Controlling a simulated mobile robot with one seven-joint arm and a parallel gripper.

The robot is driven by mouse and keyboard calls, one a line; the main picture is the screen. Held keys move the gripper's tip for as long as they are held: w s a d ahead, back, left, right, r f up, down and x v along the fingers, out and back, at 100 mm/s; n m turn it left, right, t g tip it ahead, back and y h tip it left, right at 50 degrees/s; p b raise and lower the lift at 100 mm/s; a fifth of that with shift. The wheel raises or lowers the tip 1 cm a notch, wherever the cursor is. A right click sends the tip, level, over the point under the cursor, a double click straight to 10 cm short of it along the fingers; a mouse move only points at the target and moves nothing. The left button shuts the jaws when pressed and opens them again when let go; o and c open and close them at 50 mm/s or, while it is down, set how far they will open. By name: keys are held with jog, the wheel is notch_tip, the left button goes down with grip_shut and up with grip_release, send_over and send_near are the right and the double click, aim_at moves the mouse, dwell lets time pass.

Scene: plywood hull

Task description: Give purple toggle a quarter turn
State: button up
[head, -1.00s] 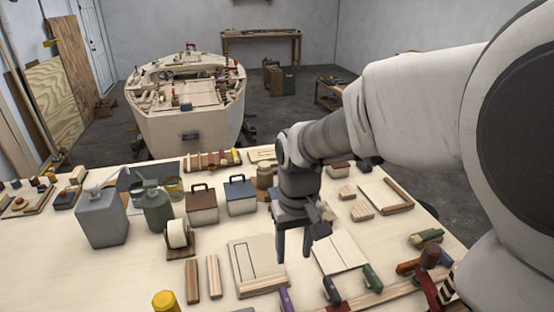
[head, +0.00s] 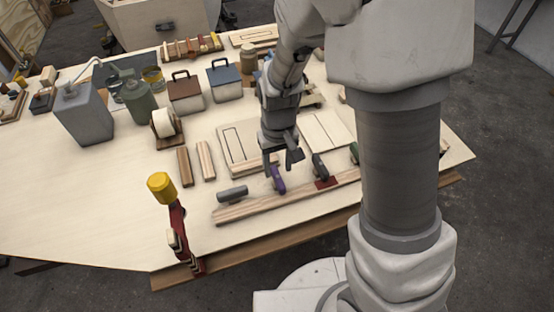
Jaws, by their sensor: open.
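The purple toggle (head: 278,180) stands on a long wooden strip (head: 240,208) near the front edge of the workbench. My gripper (head: 280,166) points down right at the toggle, with its fingers apart. One finger shows on the left of the toggle's upper part and the other behind it to the right. I cannot tell whether either finger touches it. The toggle's top is partly hidden by the gripper.
A yellow-handled red clamp (head: 176,222) stands at the bench's front edge. My arm hides the bench's right part.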

aim_at(278, 176)
jog(key=shift+f, duration=1.65)
grip_shut()
